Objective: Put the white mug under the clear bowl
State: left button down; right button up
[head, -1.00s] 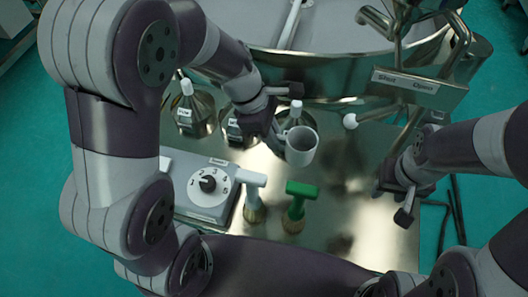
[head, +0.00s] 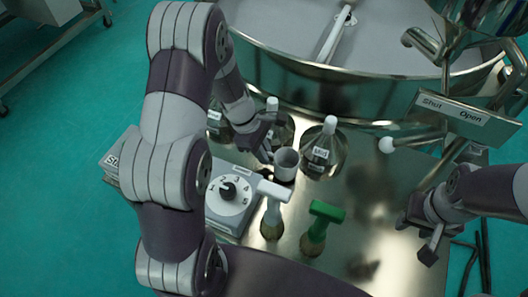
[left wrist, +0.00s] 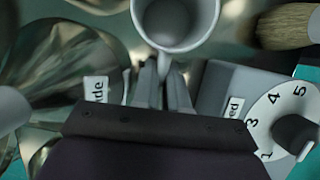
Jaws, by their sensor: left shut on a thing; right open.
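The white mug (head: 286,168) is in the middle of the head view, left of a labelled flask, with its mouth facing up. My left gripper (head: 270,148) is shut on it from its left side; in the left wrist view the fingers (left wrist: 165,88) meet the mug (left wrist: 178,25) at its near side. My right gripper (head: 432,228) is open and empty at the right.
Several conical flasks stand behind and beside the mug, one labelled Mid (head: 320,152). A dial box (head: 229,190), a white-handled brush (head: 272,215) and a green-handled brush (head: 318,228) are in front. The large metal sieve (head: 340,85) and a Shut/Open plate (head: 465,115) stand behind.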

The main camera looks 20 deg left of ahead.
pick_arm(q)
jog(key=shift+w+f, duration=0.1)
jog(key=shift+f, duration=0.25)
jog(key=shift+w, duration=0.15)
jog(key=shift+f, duration=0.15)
jog(key=c, duration=1.2)
grip_release()
jog(key=shift+o, duration=0.2)
